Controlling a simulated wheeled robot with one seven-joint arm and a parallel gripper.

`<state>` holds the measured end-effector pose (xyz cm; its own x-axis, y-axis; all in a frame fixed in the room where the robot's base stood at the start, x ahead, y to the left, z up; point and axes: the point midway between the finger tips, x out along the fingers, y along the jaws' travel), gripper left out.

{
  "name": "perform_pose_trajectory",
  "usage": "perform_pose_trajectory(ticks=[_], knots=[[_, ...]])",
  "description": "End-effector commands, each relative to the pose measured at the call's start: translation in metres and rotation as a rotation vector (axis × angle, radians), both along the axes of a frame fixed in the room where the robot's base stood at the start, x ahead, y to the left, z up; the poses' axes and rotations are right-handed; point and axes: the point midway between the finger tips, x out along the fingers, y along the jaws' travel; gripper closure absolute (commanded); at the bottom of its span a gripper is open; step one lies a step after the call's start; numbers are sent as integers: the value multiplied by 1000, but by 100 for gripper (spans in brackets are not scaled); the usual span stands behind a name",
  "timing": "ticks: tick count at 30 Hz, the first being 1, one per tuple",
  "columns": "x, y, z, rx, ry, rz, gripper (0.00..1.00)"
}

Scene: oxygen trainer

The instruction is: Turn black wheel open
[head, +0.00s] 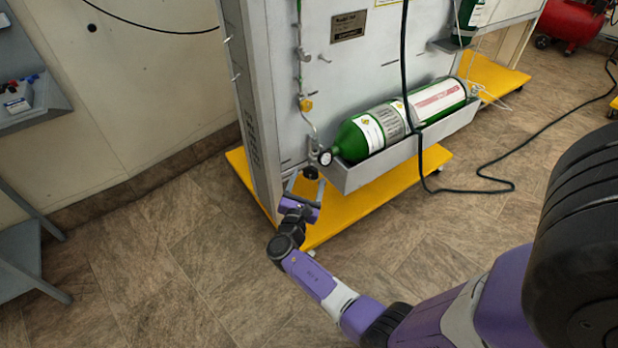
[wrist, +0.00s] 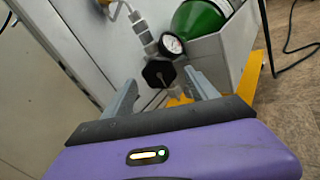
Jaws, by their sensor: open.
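The black wheel (wrist: 158,73) sits on the valve fitting below a white-faced pressure gauge (wrist: 172,44) in the wrist view. In the head view the wheel (head: 311,173) shows small, beside the neck of the green cylinder (head: 372,132). My gripper (wrist: 161,88) is open, with one finger left of the wheel and one right of it. The fingers point toward the wheel. I cannot tell whether either finger touches it. In the head view my gripper (head: 305,188) is just below the wheel, low at the cart's front corner.
The cylinder lies in a grey tray (head: 400,155) on a panel cart with a yellow base (head: 350,207). A black hose (head: 419,150) hangs over the cylinder and runs along the floor. Grey shelving (head: 30,240) stands at left. The floor between is clear.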

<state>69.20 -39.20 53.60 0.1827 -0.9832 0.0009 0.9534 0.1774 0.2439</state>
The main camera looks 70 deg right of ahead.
Motion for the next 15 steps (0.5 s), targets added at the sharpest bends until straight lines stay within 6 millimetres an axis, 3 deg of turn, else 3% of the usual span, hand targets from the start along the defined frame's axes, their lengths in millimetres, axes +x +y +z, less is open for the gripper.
perform_pose_trajectory(ticks=[9,15], knots=[[-9,49,0,2,2,3,33],[-12,61,-1,2,2,0,33]])
